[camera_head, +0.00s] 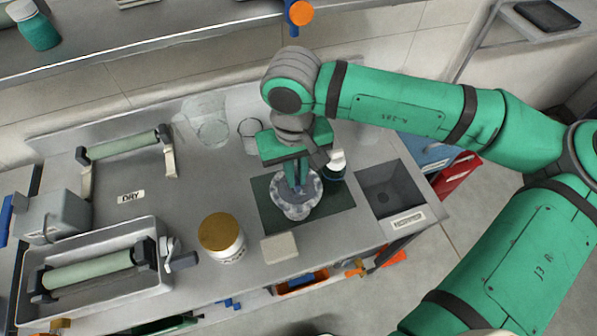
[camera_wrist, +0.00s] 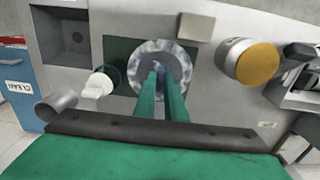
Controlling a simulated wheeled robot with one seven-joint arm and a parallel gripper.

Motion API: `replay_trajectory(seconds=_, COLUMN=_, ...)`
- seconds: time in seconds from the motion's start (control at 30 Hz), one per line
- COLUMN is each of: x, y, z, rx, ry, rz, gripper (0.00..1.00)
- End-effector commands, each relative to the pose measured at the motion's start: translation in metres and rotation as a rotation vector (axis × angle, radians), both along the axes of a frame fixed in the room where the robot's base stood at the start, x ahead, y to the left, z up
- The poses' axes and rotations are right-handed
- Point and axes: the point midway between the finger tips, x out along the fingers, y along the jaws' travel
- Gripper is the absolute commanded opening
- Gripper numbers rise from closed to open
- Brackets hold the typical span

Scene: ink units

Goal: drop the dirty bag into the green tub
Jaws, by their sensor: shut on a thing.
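The dirty bag is a mottled grey-white bundle (camera_head: 297,208) on a dark green mat (camera_head: 337,199) in the head view. It also shows in the wrist view (camera_wrist: 180,62), around the fingertips. My gripper (camera_head: 297,188) points down with its green fingers close together, shut on the top of the bag; the fingers also show in the wrist view (camera_wrist: 158,74). Whether the bag touches the mat is hard to tell. I cannot pick out the green tub for certain; a dark green thing (camera_head: 170,326) shows partly below the bench at the bottom edge.
A white-capped bottle (camera_head: 337,164) stands close right of my gripper. A sink (camera_head: 388,188) is further right, with blue (camera_head: 428,155) and red (camera_head: 458,172) bins beyond. A brown-lidded jar (camera_head: 221,237), a beige block (camera_head: 280,247) and a roller tray (camera_head: 98,310) are left.

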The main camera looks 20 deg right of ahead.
Motion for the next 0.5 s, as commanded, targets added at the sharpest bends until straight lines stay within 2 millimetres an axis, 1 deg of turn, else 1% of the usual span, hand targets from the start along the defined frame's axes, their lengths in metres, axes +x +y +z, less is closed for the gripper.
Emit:
replay_trajectory(seconds=0.1, x=0.0007, y=0.0029, z=0.0006, rx=0.0, ry=-0.001, rz=0.007, gripper=0.0)
replay_trajectory(seconds=0.27, x=0.0, y=0.0003, z=-0.0013, rx=0.0, ry=0.0, rz=0.001, gripper=0.0)
replay_trajectory(seconds=0.3, x=-0.0002, y=-0.0006, z=-0.0013, rx=0.0, ry=0.0, rz=-0.001, gripper=0.17)
replay_trajectory(seconds=0.33, x=-0.0003, y=-0.0012, z=-0.0012, rx=0.0, ry=0.0, rz=-0.002, gripper=0.25)
replay_trajectory(seconds=0.37, x=-0.0003, y=-0.0017, z=-0.0012, rx=0.0, ry=0.0, rz=-0.004, gripper=0.29)
replay_trajectory(seconds=0.5, x=-0.0007, y=-0.0032, z=-0.0012, rx=0.0, ry=0.0, rz=-0.007, gripper=0.29)
